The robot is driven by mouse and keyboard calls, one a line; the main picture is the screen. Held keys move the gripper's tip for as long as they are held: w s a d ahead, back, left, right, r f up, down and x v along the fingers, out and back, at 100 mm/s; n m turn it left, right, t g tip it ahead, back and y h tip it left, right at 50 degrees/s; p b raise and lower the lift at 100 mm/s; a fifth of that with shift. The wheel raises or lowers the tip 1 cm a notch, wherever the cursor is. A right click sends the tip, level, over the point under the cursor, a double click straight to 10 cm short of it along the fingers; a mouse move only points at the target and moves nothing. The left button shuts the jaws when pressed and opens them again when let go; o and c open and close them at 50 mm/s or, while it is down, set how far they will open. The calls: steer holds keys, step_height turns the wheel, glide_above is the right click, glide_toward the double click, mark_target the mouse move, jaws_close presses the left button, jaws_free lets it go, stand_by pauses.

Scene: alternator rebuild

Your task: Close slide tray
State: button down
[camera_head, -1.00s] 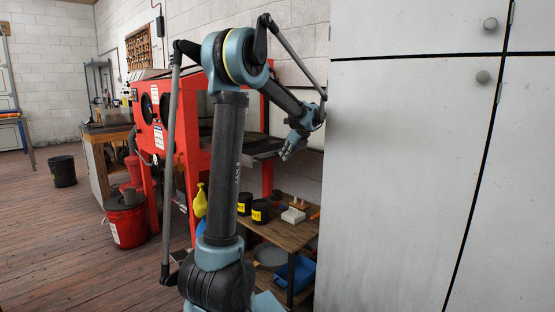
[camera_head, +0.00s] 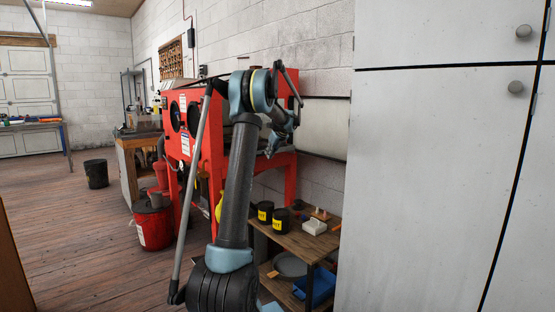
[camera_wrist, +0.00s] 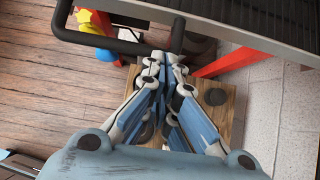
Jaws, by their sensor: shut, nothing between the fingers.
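The slide tray (camera_wrist: 245,28) shows in the wrist view as a dark grey ribbed panel at the upper right. A black bent bar (camera_wrist: 95,40) runs from the upper left to just beyond my fingertips, with one leg rising at either side. My gripper (camera_wrist: 165,62) is shut and empty, its tips close to the bar; I cannot tell whether they touch. In the head view my gripper (camera_head: 270,150) is at the right side of the red cabinet (camera_head: 205,145), and my arm hides most of the tray there.
A low wooden shelf (camera_head: 300,240) with black containers (camera_head: 282,220) and a white block (camera_head: 314,227) stands below. A blue bin (camera_head: 316,285) is on its lower level. A grey cabinet (camera_head: 430,180) fills the right. A red bucket (camera_head: 152,224) stands left; the floor there is open.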

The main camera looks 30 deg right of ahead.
steer(key=w, duration=0.5)
steer(key=w+a, duration=0.1)
steer(key=w, duration=0.4)
steer(key=w+a, duration=0.1)
steer(key=w, duration=0.3)
steer(key=shift+w+a, duration=0.1)
steer(key=shift+w, duration=0.3)
steer(key=s, duration=0.4)
steer(key=shift+r, duration=0.35)
steer(key=v, duration=1)
steer(key=shift+d, duration=0.3)
